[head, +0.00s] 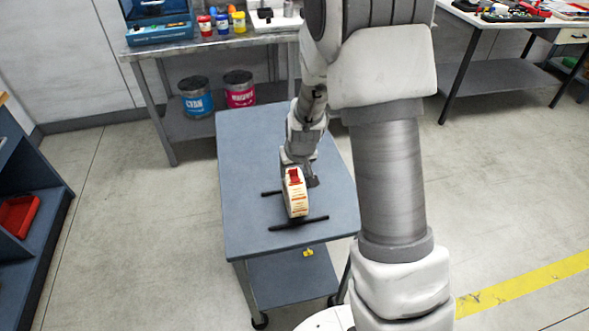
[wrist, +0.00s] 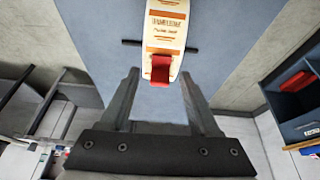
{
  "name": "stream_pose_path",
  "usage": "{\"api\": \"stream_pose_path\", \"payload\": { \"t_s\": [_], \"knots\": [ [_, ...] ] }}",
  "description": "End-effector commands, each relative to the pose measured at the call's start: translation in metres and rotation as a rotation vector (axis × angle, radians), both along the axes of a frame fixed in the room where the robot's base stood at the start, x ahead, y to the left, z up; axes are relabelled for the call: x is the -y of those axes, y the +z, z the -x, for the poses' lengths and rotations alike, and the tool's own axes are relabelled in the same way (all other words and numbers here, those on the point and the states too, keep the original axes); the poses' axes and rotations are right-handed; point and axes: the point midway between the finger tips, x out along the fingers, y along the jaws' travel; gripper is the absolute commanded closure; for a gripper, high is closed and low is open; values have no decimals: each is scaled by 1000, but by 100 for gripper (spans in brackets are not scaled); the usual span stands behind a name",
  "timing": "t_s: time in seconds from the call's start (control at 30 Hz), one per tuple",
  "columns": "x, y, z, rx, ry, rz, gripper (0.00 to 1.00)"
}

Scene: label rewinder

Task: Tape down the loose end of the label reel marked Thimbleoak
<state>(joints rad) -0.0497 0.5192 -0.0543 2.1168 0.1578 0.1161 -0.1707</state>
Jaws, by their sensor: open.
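The label reel (head: 297,203) is cream with orange print and stands on edge on the cart top. In the wrist view the reel (wrist: 168,22) shows lettering that seems to read Thimbleoak. A red strip (head: 294,175) lies at its near-arm end; the red strip also shows in the wrist view (wrist: 160,70), hanging off the printed band. I cannot tell whether it is tape or the loose end. My gripper (wrist: 159,76) is open, its fingers either side of the red strip in the picture, with no visible contact. The arm partly hides it in the head view.
Two black bars (head: 299,223) lie by the reel on the blue-grey cart (head: 245,160). A small yellow item (head: 308,252) is on its lower shelf. A metal bench (head: 220,44) with ink jars stands behind; a shelf with a red bin (head: 17,215) stands left.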

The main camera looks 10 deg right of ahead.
Motion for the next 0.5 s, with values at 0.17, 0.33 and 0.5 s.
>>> {"api": "stream_pose_path", "payload": {
  "t_s": [0.17,0.33,0.5],
  "knots": [
    [0,4,1,2,0,0,37],
    [-1,22,7,4,1,0,37],
    [-1,50,19,5,1,0,37]
  ]
}}
